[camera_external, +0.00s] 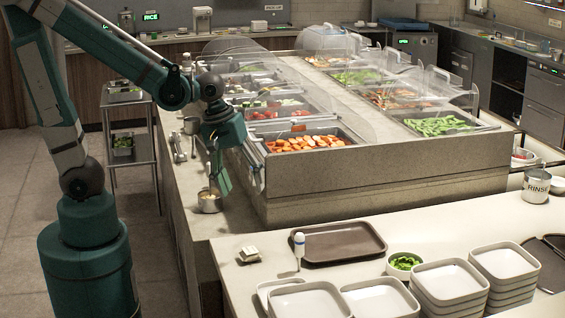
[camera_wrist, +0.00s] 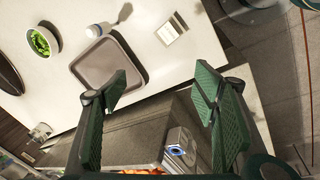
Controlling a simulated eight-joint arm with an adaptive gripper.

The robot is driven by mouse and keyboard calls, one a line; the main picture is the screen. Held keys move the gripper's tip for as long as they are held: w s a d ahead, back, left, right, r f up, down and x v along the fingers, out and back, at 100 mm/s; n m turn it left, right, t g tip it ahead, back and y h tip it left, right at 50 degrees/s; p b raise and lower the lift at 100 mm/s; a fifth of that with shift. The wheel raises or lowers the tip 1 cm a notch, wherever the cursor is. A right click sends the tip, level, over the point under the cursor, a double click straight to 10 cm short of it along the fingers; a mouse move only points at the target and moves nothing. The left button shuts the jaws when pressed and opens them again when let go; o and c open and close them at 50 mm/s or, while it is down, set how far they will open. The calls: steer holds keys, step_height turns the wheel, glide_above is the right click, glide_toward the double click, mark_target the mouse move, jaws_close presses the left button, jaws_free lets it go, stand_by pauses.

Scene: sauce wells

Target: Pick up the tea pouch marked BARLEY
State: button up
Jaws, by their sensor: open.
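A small pale packet (camera_external: 249,254) lies on the front counter, left of the brown tray. In the wrist view a pale packet with a small label (camera_wrist: 170,29) lies near the counter's edge. It is likely the tea pouch, but I cannot read BARLEY on it. My gripper (camera_external: 240,184) hangs above the left serving counter, behind and above the packet and apart from it. In the wrist view my gripper (camera_wrist: 160,90) has its two green fingers wide apart with nothing between them.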

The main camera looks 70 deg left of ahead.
mark_target(250, 250)
steer(key=d+f+n+g, duration=0.1)
steer(key=f+n, duration=0.1)
steer(key=f, duration=0.1)
steer(key=d+f+n+b, duration=0.1)
steer(key=f+n, duration=0.1)
steer(key=f, duration=0.2)
steer(key=w+d+f+n+g, duration=0.1)
steer(key=f+n, duration=0.2)
steer(key=shift+w+d+f+g+b, duration=0.1)
steer(key=shift+d+f+g+b, duration=0.05)
steer(key=shift+f+g+b, duration=0.2)
steer(key=shift+d+f+n, duration=0.2)
steer(key=shift+f+n, duration=0.6)
steer(key=shift+f, duration=0.1)
steer(key=shift+f, duration=0.15)
steer(key=shift+f+b, duration=0.4)
steer(key=shift+f, duration=0.75)
steer(key=shift+a+f+b, duration=0.15)
steer(key=shift+f+b, duration=0.55)
steer(key=shift+f, duration=1.9)
steer(key=c, duration=1)
